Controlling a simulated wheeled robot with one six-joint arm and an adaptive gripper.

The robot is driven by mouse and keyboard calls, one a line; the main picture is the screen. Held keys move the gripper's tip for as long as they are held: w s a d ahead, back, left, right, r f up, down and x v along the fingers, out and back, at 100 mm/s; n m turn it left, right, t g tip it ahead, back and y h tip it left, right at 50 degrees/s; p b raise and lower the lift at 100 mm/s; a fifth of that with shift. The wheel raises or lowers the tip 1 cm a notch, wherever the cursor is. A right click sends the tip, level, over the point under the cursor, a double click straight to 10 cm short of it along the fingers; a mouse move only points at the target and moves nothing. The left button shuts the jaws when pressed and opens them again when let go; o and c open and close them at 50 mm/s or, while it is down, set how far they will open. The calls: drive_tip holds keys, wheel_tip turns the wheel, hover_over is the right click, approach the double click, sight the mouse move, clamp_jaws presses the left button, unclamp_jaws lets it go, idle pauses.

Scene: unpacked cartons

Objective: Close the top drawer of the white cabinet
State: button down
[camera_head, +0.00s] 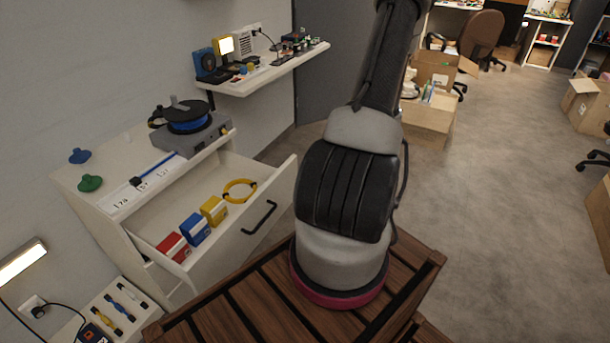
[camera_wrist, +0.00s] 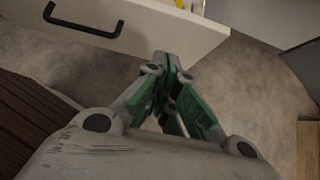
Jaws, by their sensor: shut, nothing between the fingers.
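The white cabinet (camera_head: 82,192) stands at the left in the head view. Its top drawer (camera_head: 235,243) is pulled out, with a black bar handle on its front. Red, blue and yellow boxes and a yellow cable coil lie inside the drawer. In the wrist view the drawer front (camera_wrist: 165,28) and its black handle (camera_wrist: 85,27) show at the top. My gripper (camera_wrist: 172,62) is shut and empty, with its fingertips just below the lower edge of the drawer front in that view. I cannot tell whether it touches the drawer. The gripper is hidden in the head view.
A grey device with a blue spool (camera_head: 188,125) and two knobs sit on the cabinet top. A wall shelf (camera_head: 265,72) with electronics is behind. A small table with tools (camera_head: 108,305) is at lower left. Cardboard boxes (camera_head: 430,115) stand behind my arm; the floor at right is mostly clear.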

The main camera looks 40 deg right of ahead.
drive_tip(key=shift+w+a+f, duration=0.55)
drive_tip(key=shift+w+f, duration=0.45)
drive_tip(key=shift+w, duration=0.55)
drive_tip(key=shift+w+a+f, duration=0.6)
drive_tip(key=shift+w+f, duration=0.35)
drive_tip(key=shift+w, duration=0.65)
drive_tip(key=shift+w+a+f, duration=0.55)
drive_tip(key=shift+w+f, duration=0.45)
drive_tip(key=shift+w, duration=0.55)
drive_tip(key=w+a, duration=0.5)
drive_tip(key=w, duration=0.8)
drive_tip(key=w+a, duration=0.5)
drive_tip(key=w, duration=0.9)
drive_tip(key=shift+w, duration=0.3)
drive_tip(key=shift+w+r, duration=0.1)
drive_tip(key=shift+r, duration=0.05)
